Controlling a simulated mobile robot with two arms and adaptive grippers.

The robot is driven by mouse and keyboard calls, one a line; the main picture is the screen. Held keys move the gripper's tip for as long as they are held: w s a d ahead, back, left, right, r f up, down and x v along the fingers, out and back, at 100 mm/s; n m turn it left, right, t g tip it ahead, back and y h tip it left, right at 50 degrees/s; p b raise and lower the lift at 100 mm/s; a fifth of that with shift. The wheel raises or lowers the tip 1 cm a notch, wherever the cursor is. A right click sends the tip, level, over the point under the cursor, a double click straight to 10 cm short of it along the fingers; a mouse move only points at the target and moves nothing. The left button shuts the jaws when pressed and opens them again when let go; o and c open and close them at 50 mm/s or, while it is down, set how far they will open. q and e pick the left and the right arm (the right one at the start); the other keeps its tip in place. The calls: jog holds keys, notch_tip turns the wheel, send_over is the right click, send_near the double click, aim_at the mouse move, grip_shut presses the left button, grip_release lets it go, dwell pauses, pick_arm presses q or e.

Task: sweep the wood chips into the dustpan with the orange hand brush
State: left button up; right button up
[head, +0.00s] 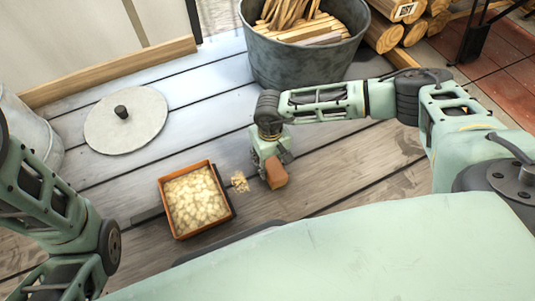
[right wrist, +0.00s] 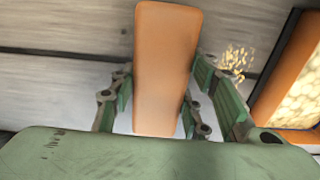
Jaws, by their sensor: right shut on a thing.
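The orange hand brush (head: 276,174) is held in my right gripper (head: 272,157), low over the plank floor; its bristles are hidden. In the right wrist view the brush's orange block (right wrist: 165,65) sits between the two fingers (right wrist: 160,110). A small pile of wood chips (head: 239,182) lies on the floor just left of the brush and also shows in the right wrist view (right wrist: 235,60). Left of the pile is the orange-walled dustpan (head: 182,235), full of pale chips, with a dark bar at its left. My left arm shows at the left, but its gripper does not.
A round grey lid (head: 125,125) lies on the planks at upper left, beside a metal bin (head: 25,130). A metal tub (head: 300,65) of split sticks stands behind my right arm, with logs (head: 385,35) beyond it. Bare planks lie between lid and tub.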

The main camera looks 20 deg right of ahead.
jog(key=shift+s, duration=0.1)
jog(key=shift+s+a+p, duration=0.25)
jog(key=shift+s+a, duration=0.35)
jog(key=shift+a, duration=0.35)
jog(key=shift+s+a+p, duration=0.25)
jog(key=shift+s+a, duration=0.3)
jog(key=shift+a, duration=0.35)
jog(key=shift+s+a, duration=0.5)
jog(key=shift+a, duration=0.3)
jog(key=shift+s+a+p, duration=0.35)
jog(key=shift+s+a, duration=0.3)
jog(key=shift+a, duration=0.35)
jog(key=shift+s+a, duration=0.6)
jog(key=shift+a, duration=0.3)
jog(key=shift+s+a, duration=0.55)
jog(key=shift+a, duration=0.35)
jog(key=shift+w, duration=0.1)
